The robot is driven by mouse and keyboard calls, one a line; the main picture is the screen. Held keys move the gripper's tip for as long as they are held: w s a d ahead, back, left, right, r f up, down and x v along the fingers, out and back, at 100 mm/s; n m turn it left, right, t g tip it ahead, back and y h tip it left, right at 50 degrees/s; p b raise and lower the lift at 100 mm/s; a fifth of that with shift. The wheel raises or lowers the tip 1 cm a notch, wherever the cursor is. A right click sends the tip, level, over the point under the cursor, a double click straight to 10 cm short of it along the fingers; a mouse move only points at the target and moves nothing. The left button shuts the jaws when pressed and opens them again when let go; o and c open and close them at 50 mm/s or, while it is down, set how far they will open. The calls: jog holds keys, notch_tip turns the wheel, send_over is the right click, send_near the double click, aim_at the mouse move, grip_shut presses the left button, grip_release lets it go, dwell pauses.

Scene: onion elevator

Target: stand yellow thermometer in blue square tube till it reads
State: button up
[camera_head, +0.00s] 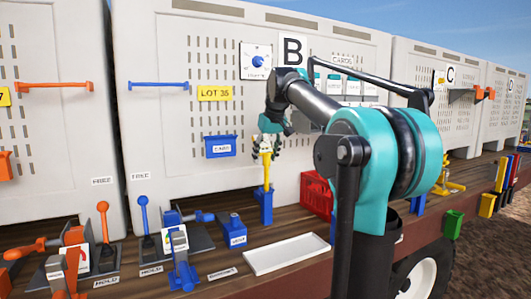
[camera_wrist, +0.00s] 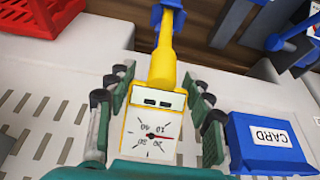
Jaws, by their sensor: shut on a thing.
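My gripper (camera_head: 266,150) is shut on the head of the yellow thermometer (camera_head: 267,178), which hangs upright with its stem downward. In the wrist view my gripper's fingers (camera_wrist: 160,108) flank the thermometer's white dial (camera_wrist: 153,125). Its numbers appear upside down, and a thin red needle points toward the right side of the dial. The blue square tube (camera_head: 265,208) stands on the wooden deck straight below. The stem's lower end meets the tube's top and appears to be inside it; the depth is hidden. The tube also shows at the top of the wrist view (camera_wrist: 169,14).
A blue CARD box (camera_head: 220,147) is on the pale crate wall left of my gripper. A red crate (camera_head: 317,193) stands right of the tube. A white tray (camera_head: 286,254), a small blue block (camera_head: 232,231) and blue lever clamps (camera_head: 180,258) are in front.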

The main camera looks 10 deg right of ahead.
aim_at(266, 166)
jog(key=shift+f, duration=2.25)
jog(key=o, duration=1.6)
jog(key=shift+o, duration=0.2)
